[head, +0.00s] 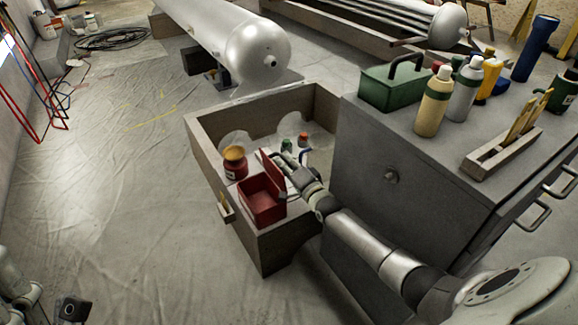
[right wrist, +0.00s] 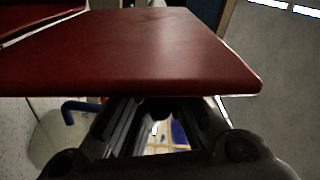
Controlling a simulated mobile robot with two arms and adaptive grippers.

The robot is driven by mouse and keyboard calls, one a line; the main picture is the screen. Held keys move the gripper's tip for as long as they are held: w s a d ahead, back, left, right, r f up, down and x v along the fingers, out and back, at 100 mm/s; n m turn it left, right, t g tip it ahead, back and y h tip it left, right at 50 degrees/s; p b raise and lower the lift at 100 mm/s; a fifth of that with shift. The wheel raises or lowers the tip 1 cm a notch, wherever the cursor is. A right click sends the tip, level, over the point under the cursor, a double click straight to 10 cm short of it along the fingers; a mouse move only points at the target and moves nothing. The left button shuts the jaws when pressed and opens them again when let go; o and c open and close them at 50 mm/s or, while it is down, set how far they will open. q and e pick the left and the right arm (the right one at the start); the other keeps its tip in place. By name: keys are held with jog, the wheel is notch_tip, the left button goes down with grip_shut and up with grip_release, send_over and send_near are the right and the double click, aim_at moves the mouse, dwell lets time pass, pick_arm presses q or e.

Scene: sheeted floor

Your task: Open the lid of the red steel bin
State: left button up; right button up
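The red steel bin (head: 262,203) sits at the near corner of a low brown open-topped box, its open inside facing up. Its red lid (head: 272,170) stands raised, roughly upright, along the bin's far right side. My right gripper (head: 286,168) is beside the lid, on the side away from the bin's opening. In the right wrist view the lid (right wrist: 140,55) fills the upper part and hides the fingertips, so I cannot tell whether they are open or shut. Part of my left gripper (head: 72,308) shows at the bottom left, away from the bin; its fingers are unclear.
The brown box (head: 232,225) also holds a red jar with an orange-brown lid (head: 235,162) and small bottles. A grey cabinet (head: 400,195) stands close on the right, with bottles, a green toolbox (head: 391,88) and a wooden tray on top.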

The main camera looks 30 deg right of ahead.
jog(key=shift+o, duration=0.7)
jog(key=shift+s+a+f, duration=0.15)
jog(key=shift+s+f, duration=0.25)
jog(key=shift+s, duration=0.1)
jog(key=s, duration=1.1)
jog(key=shift+d+r, duration=0.35)
jog(key=shift+r, duration=0.05)
